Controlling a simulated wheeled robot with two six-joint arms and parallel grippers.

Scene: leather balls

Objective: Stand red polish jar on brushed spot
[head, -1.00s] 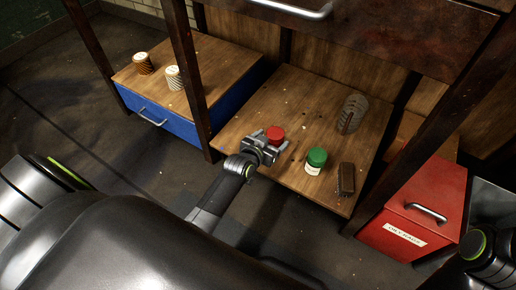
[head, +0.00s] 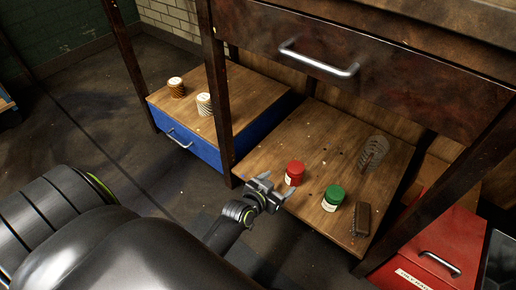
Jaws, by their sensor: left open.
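The red polish jar (head: 294,174) stands upright on the low wooden shelf (head: 318,147), near its front edge, with a pale label low on its side. My left gripper (head: 277,184) is open and empty, just to the left and front of the red jar, with a small gap seeming to lie between them. A green-lidded jar (head: 332,198) stands to the right of the red one. A dark brush (head: 361,218) lies right of the green jar. I cannot make out the brushed spot clearly; dark and pale specks lie on the shelf. My right gripper is not in view.
A coiled grey object (head: 373,152) stands at the shelf's back right. Two wound spools (head: 204,104) stand on the blue drawer unit (head: 190,147) at left. Dark posts (head: 217,100) and an upper drawer (head: 330,65) frame the shelf.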

